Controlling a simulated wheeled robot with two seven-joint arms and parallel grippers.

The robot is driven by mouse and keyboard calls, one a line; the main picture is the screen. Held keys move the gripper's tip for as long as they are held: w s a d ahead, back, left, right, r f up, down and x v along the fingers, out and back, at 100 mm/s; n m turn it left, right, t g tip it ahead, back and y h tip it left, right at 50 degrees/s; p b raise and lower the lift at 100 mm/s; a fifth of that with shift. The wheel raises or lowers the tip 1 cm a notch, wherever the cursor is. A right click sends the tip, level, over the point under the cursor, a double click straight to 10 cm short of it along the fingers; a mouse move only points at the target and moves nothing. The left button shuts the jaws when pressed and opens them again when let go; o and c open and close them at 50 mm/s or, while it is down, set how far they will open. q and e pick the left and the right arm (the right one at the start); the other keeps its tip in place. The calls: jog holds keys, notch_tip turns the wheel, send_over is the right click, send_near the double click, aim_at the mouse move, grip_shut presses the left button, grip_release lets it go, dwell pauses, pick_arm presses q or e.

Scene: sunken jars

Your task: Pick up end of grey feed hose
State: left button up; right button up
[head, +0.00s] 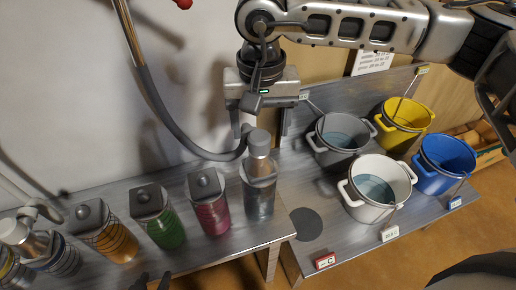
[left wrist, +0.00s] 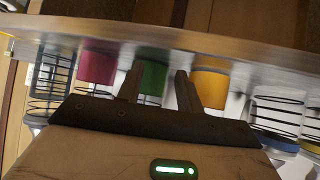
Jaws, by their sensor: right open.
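The grey feed hose (head: 152,95) hangs in a loop from the top left. It curves up to a silver end fitting (head: 259,143) at the clear jar (head: 260,190). My right gripper (head: 261,122) is open and points down just above the fitting, its fingers to either side; whether they touch it I cannot tell. My left gripper (head: 152,281) shows only as dark fingertips at the bottom edge. In the left wrist view its fingers (left wrist: 159,88) are apart and empty, in front of the jars.
Pink (head: 211,212), green (head: 165,230) and orange (head: 112,240) jars stand left of the clear jar. A pale hose (head: 35,210) lies far left. Grey (head: 338,140), white (head: 377,188), yellow (head: 403,122) and blue (head: 444,164) buckets stand on the right.

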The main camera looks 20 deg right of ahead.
aim_at(259, 150)
notch_tip(259, 150, down, 8)
jog(key=shift+w+a+r+b, duration=0.15)
jog(key=shift+r+b, duration=0.1)
jog(key=shift+b, duration=0.85)
jog(key=shift+r, duration=0.1)
jog(key=c, duration=1.2)
